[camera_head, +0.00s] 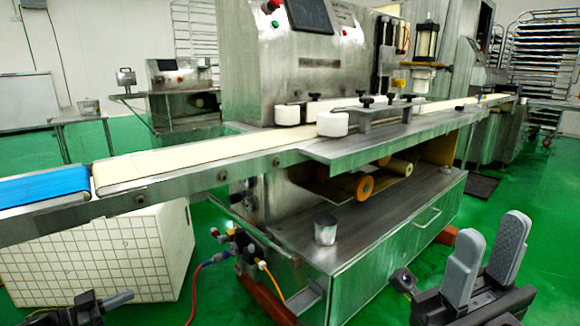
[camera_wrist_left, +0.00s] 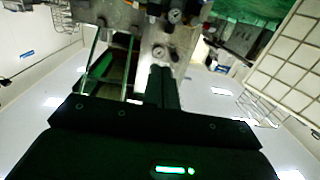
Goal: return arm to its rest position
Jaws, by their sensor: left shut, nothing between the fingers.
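My left gripper (camera_head: 124,298) is at the bottom left of the head view, low in front of the conveyor and the white crate. Only its grey fingertip and part of its dark body show there. In the left wrist view its two dark fingers (camera_wrist_left: 163,72) lie together, shut with nothing between them. My right gripper (camera_head: 493,228) is at the bottom right of the head view, pointing up. Its two grey finger pads stand apart with an empty gap, in front of the green floor.
The steel encrusting machine (camera_head: 390,235) fills the middle, with a cream conveyor belt (camera_head: 190,160) and a blue belt (camera_head: 40,187) at left. A white gridded crate (camera_head: 90,265) stands under the conveyor. Hoses hang by the machine's base. Green floor (camera_head: 560,190) is clear at right.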

